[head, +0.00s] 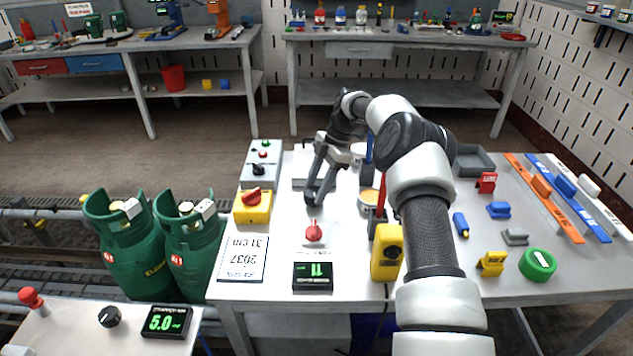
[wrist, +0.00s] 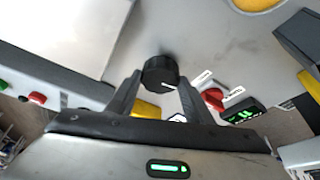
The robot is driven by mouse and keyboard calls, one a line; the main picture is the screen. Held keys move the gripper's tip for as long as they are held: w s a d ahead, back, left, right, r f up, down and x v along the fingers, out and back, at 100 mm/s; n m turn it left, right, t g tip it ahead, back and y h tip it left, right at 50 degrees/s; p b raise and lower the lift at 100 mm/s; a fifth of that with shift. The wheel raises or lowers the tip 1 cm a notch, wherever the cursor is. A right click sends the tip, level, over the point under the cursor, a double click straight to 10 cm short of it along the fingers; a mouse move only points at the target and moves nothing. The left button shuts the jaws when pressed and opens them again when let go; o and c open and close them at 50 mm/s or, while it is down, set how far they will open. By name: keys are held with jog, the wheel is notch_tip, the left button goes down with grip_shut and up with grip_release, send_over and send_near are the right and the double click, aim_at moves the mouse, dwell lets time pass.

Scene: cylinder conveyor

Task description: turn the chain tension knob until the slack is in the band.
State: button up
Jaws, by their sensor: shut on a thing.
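My gripper (head: 313,198) reaches down to the table, left of its middle. In the wrist view its fingers (wrist: 158,84) are closed around the sides of a black round knob (wrist: 160,73) with a white pointer line. A red knob (head: 313,232) with a small display (head: 313,277) stands just in front of the gripper; the knob (wrist: 213,98) and display (wrist: 241,115) also show in the wrist view. The display's green digits are upside down, seemingly 11. No slack band can be made out.
A yellow box with a red switch (head: 252,205), a grey button box (head: 262,165) and a paper card (head: 243,258) are at left. A yellow meter (head: 386,252) stands close to my arm. Small coloured blocks and a green roll (head: 537,263) are at right.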

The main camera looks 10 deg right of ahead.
jog(key=shift+n+g+p, duration=0.4)
jog(key=shift+n+p, duration=0.25)
jog(key=shift+n, duration=0.55)
jog(key=shift+h, duration=0.3)
jog(key=o, duration=1)
jog(key=shift+o, duration=0.2)
jog(key=shift+r, duration=0.1)
